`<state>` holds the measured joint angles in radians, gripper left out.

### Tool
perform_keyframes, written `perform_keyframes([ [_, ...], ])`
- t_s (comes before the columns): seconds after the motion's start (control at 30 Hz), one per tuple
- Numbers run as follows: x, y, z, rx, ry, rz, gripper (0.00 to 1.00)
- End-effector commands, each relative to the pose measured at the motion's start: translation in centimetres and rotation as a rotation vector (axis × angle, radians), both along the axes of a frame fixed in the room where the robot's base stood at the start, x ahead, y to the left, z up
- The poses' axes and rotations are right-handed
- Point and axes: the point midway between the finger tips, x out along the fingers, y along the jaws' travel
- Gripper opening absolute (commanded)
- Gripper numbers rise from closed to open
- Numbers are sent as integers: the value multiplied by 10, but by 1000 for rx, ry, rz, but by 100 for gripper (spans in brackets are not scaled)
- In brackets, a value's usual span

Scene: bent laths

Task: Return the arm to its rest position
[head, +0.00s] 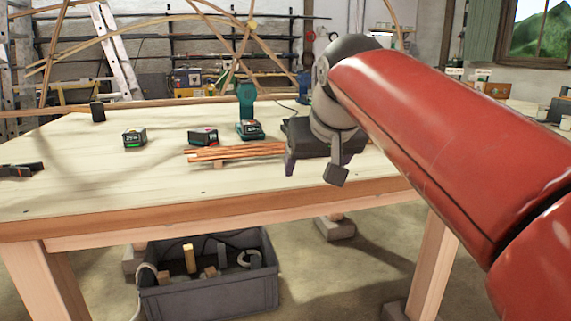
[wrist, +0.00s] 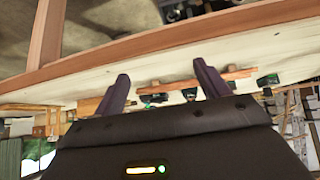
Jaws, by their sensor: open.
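My gripper (head: 312,168) is open, with its two fingers apart and nothing between them. In the head view it hangs over the near right part of the wooden workbench (head: 90,195), at the end of my red arm. In the wrist view the two dark fingers of my gripper (wrist: 162,88) stand apart, and the bench edge runs slantwise beyond them. A bundle of thin wooden laths (head: 235,151) lies on the bench just left of my gripper in the head view. The gap between the fingertips and the bench top is hard to judge.
A teal cordless drill (head: 248,108) stands behind the laths. Two battery packs, one dark (head: 203,136) and one green-edged (head: 134,137), sit to its left. Dark pliers (head: 20,170) lie at the left edge. A grey crate (head: 208,285) stands below the bench. The bench's front left is clear.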

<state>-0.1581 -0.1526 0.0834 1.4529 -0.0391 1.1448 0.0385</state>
Motion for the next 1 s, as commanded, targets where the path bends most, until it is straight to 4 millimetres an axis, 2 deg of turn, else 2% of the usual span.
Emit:
perform_keyframes([
  [0.17,-55,-38,-57,-15,54,-61,74],
  [0.3,-108,-67,-120,-15,107,-115,74],
  [0.5,-174,-93,-206,-5,171,-177,74],
  [0.6,-194,-98,-233,0,192,-193,74],
  [0.77,-207,-101,-252,5,206,-203,74],
  [1.0,-208,-101,-253,4,208,-203,74],
])
